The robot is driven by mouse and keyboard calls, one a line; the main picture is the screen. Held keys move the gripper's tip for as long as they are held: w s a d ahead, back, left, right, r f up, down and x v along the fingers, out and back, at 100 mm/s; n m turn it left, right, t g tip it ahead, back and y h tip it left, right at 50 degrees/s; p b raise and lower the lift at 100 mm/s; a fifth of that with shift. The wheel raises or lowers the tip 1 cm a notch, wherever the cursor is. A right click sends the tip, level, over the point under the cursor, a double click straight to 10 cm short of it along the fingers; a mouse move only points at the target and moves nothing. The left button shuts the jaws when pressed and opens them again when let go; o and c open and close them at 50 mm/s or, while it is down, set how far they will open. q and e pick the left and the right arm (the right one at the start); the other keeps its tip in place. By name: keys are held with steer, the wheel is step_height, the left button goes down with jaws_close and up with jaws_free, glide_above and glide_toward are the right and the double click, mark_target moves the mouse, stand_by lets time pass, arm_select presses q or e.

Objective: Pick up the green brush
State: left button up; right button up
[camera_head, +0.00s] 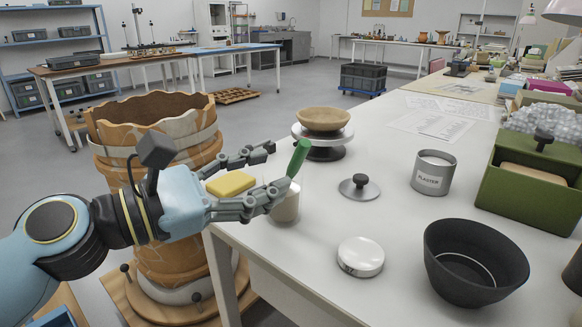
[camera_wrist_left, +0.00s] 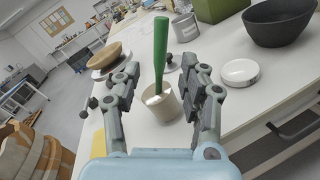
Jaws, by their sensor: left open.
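The green brush (camera_head: 298,158) stands tilted, handle up, in a small cream cup (camera_head: 287,204) at the table's near left edge. In the left wrist view the green handle (camera_wrist_left: 160,50) rises from the cup (camera_wrist_left: 163,104) between my fingers. My left gripper (camera_head: 272,172) is open, with its fingers pointing right toward the brush and one finger in front of the cup. The left wrist view shows my left gripper (camera_wrist_left: 162,95) with its fingers apart on both sides of the brush. The brush's lower end is hidden in the cup. My right gripper is not in view.
A yellow sponge (camera_head: 231,184) lies behind my left fingers. A turntable with a bowl (camera_head: 323,119), a lidded knob disc (camera_head: 359,187), a white jar lid (camera_head: 361,256), a plaster tub (camera_head: 433,172) and a black bowl (camera_head: 474,262) stand on the table. A large sherd pot (camera_head: 150,120) is at left.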

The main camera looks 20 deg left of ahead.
mark_target(290, 166)
arm_select(q)
steer(key=x, duration=0.5)
steer(key=shift+w+d+r, duration=0.1)
steer(key=shift+w+d, duration=0.15)
steer(key=shift+d, duration=0.05)
steer(key=shift+c, duration=0.4)
jaws_close()
